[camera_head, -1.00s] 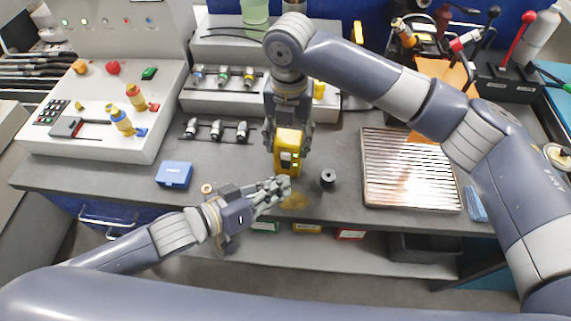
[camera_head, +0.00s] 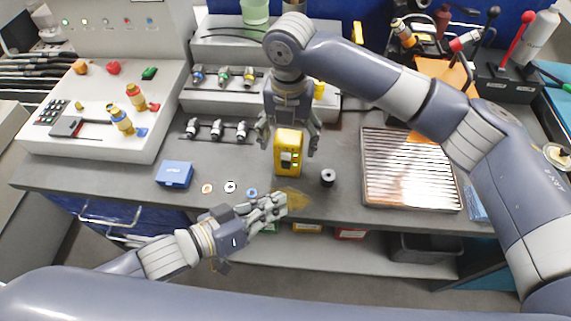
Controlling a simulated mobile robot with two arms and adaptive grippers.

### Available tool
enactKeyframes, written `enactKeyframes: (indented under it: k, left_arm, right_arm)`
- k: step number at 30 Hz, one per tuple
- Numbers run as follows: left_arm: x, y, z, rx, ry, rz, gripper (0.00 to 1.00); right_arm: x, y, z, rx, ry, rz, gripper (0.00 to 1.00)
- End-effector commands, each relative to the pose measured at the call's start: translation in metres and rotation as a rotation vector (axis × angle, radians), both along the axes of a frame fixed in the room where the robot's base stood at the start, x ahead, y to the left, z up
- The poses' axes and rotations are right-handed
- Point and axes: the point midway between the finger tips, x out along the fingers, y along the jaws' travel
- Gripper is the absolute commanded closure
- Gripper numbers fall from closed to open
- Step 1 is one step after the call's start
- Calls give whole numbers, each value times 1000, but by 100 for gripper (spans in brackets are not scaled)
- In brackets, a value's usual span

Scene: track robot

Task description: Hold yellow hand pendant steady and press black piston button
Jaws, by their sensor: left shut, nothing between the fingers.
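The yellow hand pendant (camera_head: 289,139) stands near the front edge of the workbench. Its front, with small dark and light buttons (camera_head: 287,158), faces me. I cannot make out clearly which button is the black piston button. My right gripper (camera_head: 289,144) comes from above and behind. Its fingers are spread on both sides of the pendant, with gaps between them and it. My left gripper (camera_head: 279,203) is shut and empty, low in front of the pendant and apart from it, by the bench's front edge.
A small black cylinder (camera_head: 328,177) stands right of the pendant. Small rings (camera_head: 230,187) and a blue box (camera_head: 174,174) lie to the left. A ribbed metal tray (camera_head: 410,205) is on the right. Connectors (camera_head: 217,129) and a control console (camera_head: 100,135) stand farther back and left.

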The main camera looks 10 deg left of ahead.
Motion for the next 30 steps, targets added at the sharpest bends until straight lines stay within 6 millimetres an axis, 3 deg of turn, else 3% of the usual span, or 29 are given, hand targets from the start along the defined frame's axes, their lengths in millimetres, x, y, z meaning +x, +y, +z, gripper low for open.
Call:
enactKeyframes:
  k: [6, 10, 21, 30]
  left_arm:
    - [0, 0, 0, 0, 0, 0, 100]
    - [0, 0, 0, 0, 0, 0, 100]
    - [0, 0, 0, 0, 0, 0, 100]
    - [0, 0, 0, 0, 0, 0, 100]
  right_arm:
    - [0, 0, 1, 0, 0, 0, 25]
    - [1, 1, 12, 1, -3, 0, 25]
    - [1, 1, 87, 2, -3, 0, 25]
    - [0, 0, 119, 1, 0, 0, 25]
